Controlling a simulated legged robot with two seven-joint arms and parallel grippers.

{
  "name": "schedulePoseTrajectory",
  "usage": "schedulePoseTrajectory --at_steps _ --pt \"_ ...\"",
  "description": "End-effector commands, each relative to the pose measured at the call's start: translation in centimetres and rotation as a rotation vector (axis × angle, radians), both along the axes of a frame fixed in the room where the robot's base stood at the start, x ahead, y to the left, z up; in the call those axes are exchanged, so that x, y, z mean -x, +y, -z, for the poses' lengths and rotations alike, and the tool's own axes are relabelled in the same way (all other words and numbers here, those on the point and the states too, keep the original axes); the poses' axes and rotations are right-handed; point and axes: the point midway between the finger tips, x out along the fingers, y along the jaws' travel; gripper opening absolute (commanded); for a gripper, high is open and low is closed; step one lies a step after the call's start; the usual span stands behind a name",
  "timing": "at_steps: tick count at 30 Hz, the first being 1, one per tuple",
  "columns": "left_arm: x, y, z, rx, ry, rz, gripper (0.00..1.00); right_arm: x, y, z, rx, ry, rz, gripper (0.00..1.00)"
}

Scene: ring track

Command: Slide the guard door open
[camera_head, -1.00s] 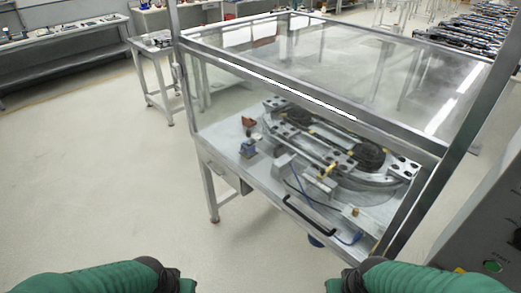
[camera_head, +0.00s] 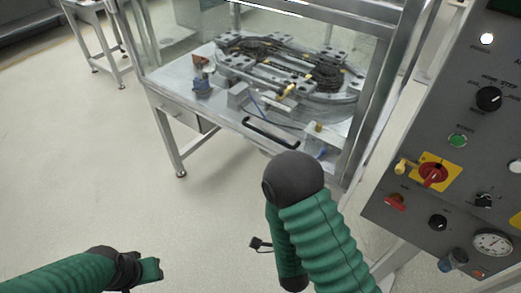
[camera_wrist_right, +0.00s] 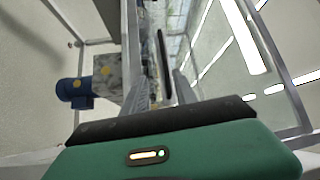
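The guard door is a clear panel in a grey metal frame on the front of the machine enclosure. Its long black handle (camera_head: 272,134) is low on the front in the head view. The handle (camera_wrist_right: 164,65) also shows upright in the right wrist view, in line with the gap between the fingers of my right gripper (camera_wrist_right: 162,88). Those fingers are apart, with no clear contact on the handle. In the head view my right arm hides most of that gripper. My left gripper (camera_head: 152,270) is low at the left, away from the door; its finger gap is unclear.
A ring track (camera_head: 290,65) with fixtures sits inside the enclosure. A grey control panel (camera_head: 450,190) with knobs, a red switch and a gauge stands at the right, close to my right arm. A blue cylinder (camera_wrist_right: 75,90) shows in the wrist view. Open floor (camera_head: 80,150) lies left.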

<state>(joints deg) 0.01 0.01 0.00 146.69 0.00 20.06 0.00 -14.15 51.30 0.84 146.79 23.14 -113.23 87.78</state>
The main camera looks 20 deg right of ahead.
Motion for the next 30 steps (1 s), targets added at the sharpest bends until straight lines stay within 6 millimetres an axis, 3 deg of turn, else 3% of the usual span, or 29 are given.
schedulePoseTrajectory --at_steps 3,7,21,25,30 --pt "0.0 0.0 0.5 0.0 -0.001 0.0 0.36 -0.3 0.0 -0.2 -0.02 -0.032 -0.002 0.34" --pt "0.0 0.0 2.0 0.0 -0.001 0.0 0.36 -2.3 -0.5 -0.3 -0.02 -0.037 0.003 0.34" --pt "0.0 0.0 1.1 0.0 -0.001 0.0 0.36 -13.9 -1.5 -2.5 -0.013 -0.033 -0.006 0.34" --pt "0.0 0.0 1.1 0.0 -0.001 0.0 0.36 -15.7 -1.7 -2.6 -0.013 -0.03 -0.006 0.34" --pt "0.0 0.0 1.2 0.0 -0.001 0.0 0.36 -16.4 -1.8 -2.7 -0.013 -0.028 -0.006 0.34"
